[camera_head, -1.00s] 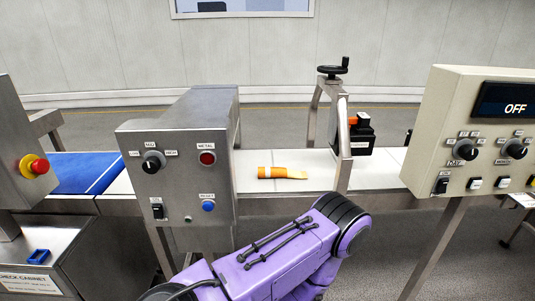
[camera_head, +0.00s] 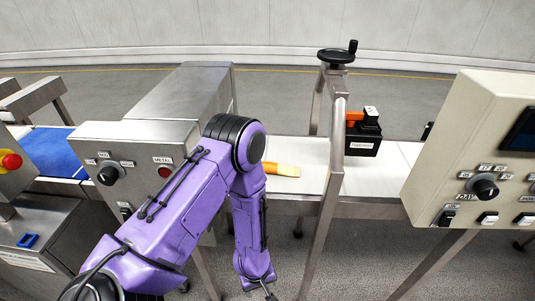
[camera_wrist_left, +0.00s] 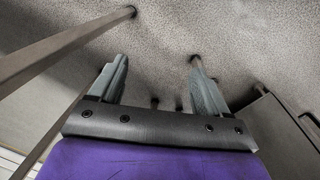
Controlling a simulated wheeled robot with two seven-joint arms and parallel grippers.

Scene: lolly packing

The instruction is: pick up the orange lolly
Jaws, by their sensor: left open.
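The orange lolly (camera_head: 284,170) lies on the white conveyor belt, between the metal detector housing and the metal frame. My left arm hides its left end; the pale right end shows. My left gripper (camera_head: 269,293) hangs low in front of the conveyor, well below and apart from the lolly, at the bottom edge of the head view. In the left wrist view its two grey fingers (camera_wrist_left: 160,82) are spread apart with nothing between them. The lolly does not show in that view. My right gripper is not in view.
The metal detector housing (camera_head: 190,95) stands left of the lolly. A metal frame (camera_head: 336,165) with a handwheel crosses the belt to its right, with a black device (camera_head: 363,137) behind. A beige control box (camera_head: 480,150) stands far right. Frame legs and floor fill the wrist view.

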